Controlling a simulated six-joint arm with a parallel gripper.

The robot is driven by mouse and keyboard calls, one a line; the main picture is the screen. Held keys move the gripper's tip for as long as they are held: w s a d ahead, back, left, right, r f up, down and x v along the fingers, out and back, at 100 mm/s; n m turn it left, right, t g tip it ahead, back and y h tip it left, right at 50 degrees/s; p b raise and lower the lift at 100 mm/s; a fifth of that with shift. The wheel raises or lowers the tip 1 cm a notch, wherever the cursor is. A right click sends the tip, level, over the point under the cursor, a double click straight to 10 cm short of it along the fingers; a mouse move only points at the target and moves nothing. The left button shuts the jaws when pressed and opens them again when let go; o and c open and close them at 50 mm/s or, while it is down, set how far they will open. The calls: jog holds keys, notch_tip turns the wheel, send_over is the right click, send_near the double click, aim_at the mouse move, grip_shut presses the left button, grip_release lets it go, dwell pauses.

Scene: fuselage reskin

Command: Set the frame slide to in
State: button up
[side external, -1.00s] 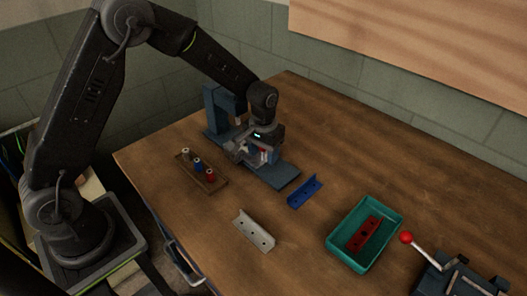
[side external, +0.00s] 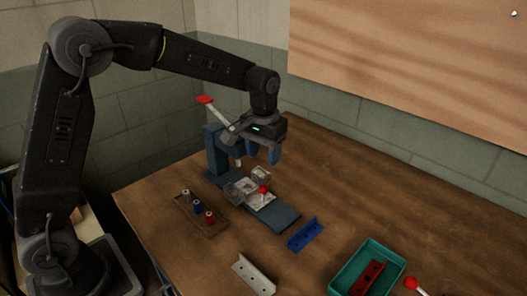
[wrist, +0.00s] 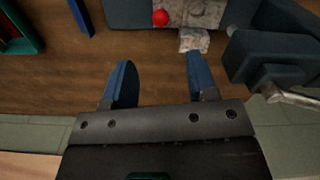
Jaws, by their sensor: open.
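The blue press (side external: 216,150) stands on the table with a long dark blue base (side external: 274,213). A pale grey slide plate with a red knob (side external: 264,189) sits on this base, in front of the press column; I take it to be the frame slide. The red knob also shows at the top of the wrist view (wrist: 160,18). My gripper (side external: 263,153) is open and empty, raised above the base and apart from the knob. In the wrist view its two blue fingers (wrist: 160,68) are spread over bare wood. I cannot tell whether the slide is in or out.
The press lever (side external: 205,100) rises beside my wrist. A wooden rack (side external: 184,207) with several coloured pieces stands left of the base. A blue bracket (side external: 305,234), a pale bracket (side external: 254,274) and a green tray (side external: 398,257) with a red bracket lie nearer the front.

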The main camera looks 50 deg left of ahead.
aim_at(266, 192)
jog(key=shift+r, duration=0.1)
jog(key=shift+d, duration=0.1)
jog(key=shift+c, duration=0.8)
jog(key=d+f+m+y, duration=0.2)
jog(key=m, duration=0.2)
jog(key=s+d+f+m+g+y, duration=0.1)
jog(key=d+f+m+y, duration=0.1)
jog(key=d+m, duration=0.1)
jog(key=d+f+m+y, duration=0.2)
jog(key=m, duration=0.2)
jog(key=shift+s+d+m+g+y, duration=0.3)
jog(key=shift+m+y, duration=0.1)
jog(key=c, duration=0.6)
jog(key=d+m+t+y, duration=0.1)
jog(key=d+m+y, duration=0.1)
jog(key=d+m, duration=0.1)
jog(key=d+m+t+y, duration=0.1)
jog(key=d+m+y, duration=0.1)
jog(key=m+y, duration=0.1)
jog(key=s+d+f+m+t+y, duration=0.1)
jog(key=d+m+y, duration=0.1)
jog(key=d+m, duration=0.1)
jog(key=shift+s+d+m+t, duration=0.1)
jog(key=shift+d+m+t, duration=0.25)
jog(key=shift+m, duration=0.25)
grip_shut()
jog(key=x, duration=1.4)
jog(key=shift+r, duration=0.3)
